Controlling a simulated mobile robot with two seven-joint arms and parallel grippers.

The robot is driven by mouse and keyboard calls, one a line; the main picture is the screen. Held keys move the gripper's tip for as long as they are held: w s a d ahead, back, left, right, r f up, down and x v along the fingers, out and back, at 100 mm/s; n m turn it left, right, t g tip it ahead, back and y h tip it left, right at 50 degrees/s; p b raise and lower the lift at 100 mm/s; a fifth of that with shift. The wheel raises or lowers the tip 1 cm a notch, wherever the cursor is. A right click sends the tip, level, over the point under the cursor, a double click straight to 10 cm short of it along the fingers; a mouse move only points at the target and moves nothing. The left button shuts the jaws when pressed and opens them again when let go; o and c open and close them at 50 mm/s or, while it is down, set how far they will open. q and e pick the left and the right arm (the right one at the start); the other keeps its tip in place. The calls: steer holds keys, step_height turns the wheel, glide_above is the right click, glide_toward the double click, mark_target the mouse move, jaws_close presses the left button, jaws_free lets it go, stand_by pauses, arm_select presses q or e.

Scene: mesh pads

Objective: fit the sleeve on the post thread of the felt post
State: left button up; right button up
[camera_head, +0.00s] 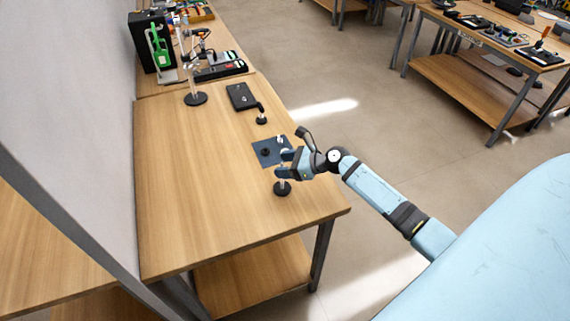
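A gap shows between the fingers, but I cannot tell whether a thing is held there. Below it a slim light post (282,181) stands upright on a round black base (282,189); the fingers hide part of what is above. A small pale piece (280,139) shows just beyond the fingers; I cannot tell whether it is the post's top or the sleeve. The thread and the felt are too small to make out. My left gripper is out of view.
A dark blue mat (259,145) with a round black piece (265,152) lies beside the gripper. Behind are a small black-based piece (261,120), a black box (241,96) and a stand (195,98). The table's (190,190) left and front are clear.

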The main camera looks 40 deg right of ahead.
steer(key=b+v, duration=0.1)
steer(key=v, duration=1.2)
steer(key=shift+s+r, duration=0.25)
steer(key=shift+s, duration=0.05)
steer(key=shift+d, duration=0.15)
steer(key=s+a+f+n, duration=0.1)
steer(key=a+f+n, duration=0.1)
steer(key=f, duration=0.1)
steer(key=s+a+f+n+h, duration=0.1)
steer(key=a+f+n, duration=0.1)
steer(key=f, duration=0.1)
steer(key=s+a+f+n+g+h, duration=0.1)
steer(key=s+a+f+n, duration=0.1)
steer(key=n, duration=0.1)
steer(key=shift+s+f, duration=0.1)
steer(key=shift+f, duration=0.3)
steer(key=s+a+f+n+h, duration=0.1)
steer(key=s+a+f+n, duration=0.2)
steer(key=s+a+n, duration=0.3)
steer(key=s+a+f+n+t+h, duration=0.1)
steer(key=s+a+n, duration=0.5)
steer(key=a+n, duration=0.7)
steer(key=f+n+h, duration=0.1)
steer(key=n, duration=0.4)
steer(key=shift+a+f, duration=0.3)
steer(key=shift+f, duration=0.1)
